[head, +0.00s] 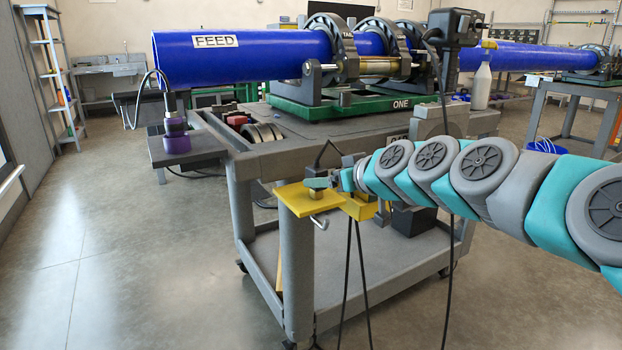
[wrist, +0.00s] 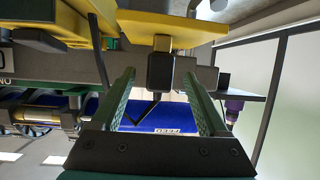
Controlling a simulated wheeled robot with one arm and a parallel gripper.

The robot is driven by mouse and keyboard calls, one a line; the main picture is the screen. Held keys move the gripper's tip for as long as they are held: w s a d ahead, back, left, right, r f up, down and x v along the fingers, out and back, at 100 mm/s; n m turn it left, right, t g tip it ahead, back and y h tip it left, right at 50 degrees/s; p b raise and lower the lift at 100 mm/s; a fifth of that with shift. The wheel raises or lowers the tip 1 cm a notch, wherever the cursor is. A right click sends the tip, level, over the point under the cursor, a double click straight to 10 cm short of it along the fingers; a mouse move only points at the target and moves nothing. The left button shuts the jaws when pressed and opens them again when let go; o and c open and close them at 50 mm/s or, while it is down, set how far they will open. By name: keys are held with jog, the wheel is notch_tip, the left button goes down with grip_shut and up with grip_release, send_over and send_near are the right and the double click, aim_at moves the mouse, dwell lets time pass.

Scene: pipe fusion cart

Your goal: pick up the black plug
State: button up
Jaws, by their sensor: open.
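The black plug (wrist: 160,72) shows in the wrist view, where the picture is upside down. It sits against a small brass-coloured block on a yellow shelf (wrist: 160,22), with a thin black cable bending away from it. In the head view the yellow shelf (head: 300,204) juts from the cart's near corner, and the plug is mostly hidden by my gripper (head: 327,183). My gripper is open. In the wrist view its two green fingers (wrist: 159,78) lie on either side of the plug, with gaps visible.
The grey cart (head: 305,245) carries a green clamp base and a blue FEED pipe (head: 245,56). A metal hook (head: 319,222) hangs below the shelf. A second yellow block (head: 360,207) with hanging black cables is close beside my gripper. Open floor lies at left.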

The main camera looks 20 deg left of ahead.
jog(key=shift+p+x, duration=0.45)
jog(key=shift+x, duration=3.2)
jog(key=shift+f, duration=0.1)
jog(key=shift+c, duration=0.3)
grip_shut()
